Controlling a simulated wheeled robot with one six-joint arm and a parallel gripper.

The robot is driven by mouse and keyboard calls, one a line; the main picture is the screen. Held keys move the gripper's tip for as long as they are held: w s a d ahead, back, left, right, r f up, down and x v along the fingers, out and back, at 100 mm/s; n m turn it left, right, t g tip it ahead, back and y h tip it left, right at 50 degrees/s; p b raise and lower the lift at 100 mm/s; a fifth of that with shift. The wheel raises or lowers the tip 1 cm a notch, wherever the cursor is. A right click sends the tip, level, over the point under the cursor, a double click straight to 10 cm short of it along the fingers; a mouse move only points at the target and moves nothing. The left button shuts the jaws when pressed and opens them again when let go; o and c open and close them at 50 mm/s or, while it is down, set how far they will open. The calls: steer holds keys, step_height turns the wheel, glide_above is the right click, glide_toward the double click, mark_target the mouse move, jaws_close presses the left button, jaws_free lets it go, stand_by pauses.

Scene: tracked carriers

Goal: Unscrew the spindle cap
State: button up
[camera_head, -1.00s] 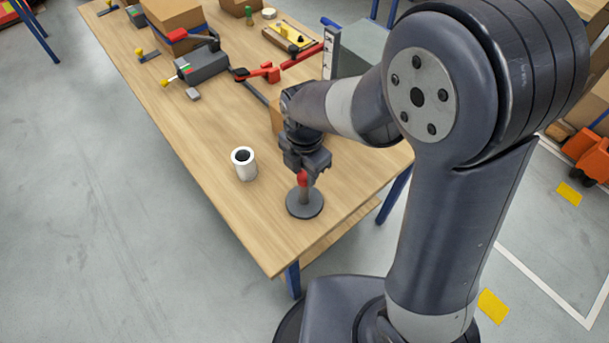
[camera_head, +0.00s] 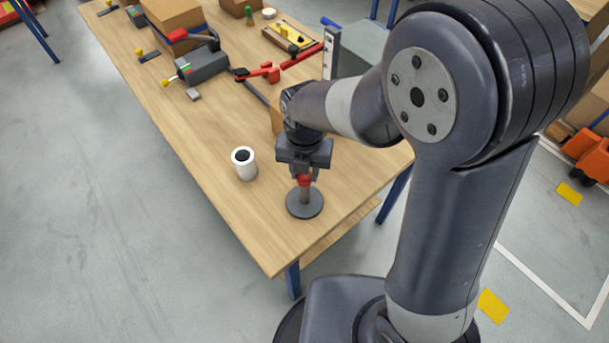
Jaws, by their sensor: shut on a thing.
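The spindle stands upright near the front corner of the wooden table, with a dark round base (camera_head: 304,206) and a short post. Its red cap (camera_head: 304,180) sits at the top of the post. My gripper (camera_head: 304,175) points down from above and is shut on the red cap. The fingers partly hide the cap, so I cannot tell how far it is turned on the post.
A white cylinder (camera_head: 244,164) with a dark opening stands left of the spindle on the table (camera_head: 215,140). A grey device (camera_head: 203,66), a red clamp-like tool (camera_head: 262,73) and cardboard boxes (camera_head: 172,22) lie farther back. The table's front left is clear.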

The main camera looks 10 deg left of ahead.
steer(key=n, duration=0.3)
steer(key=o, duration=0.9)
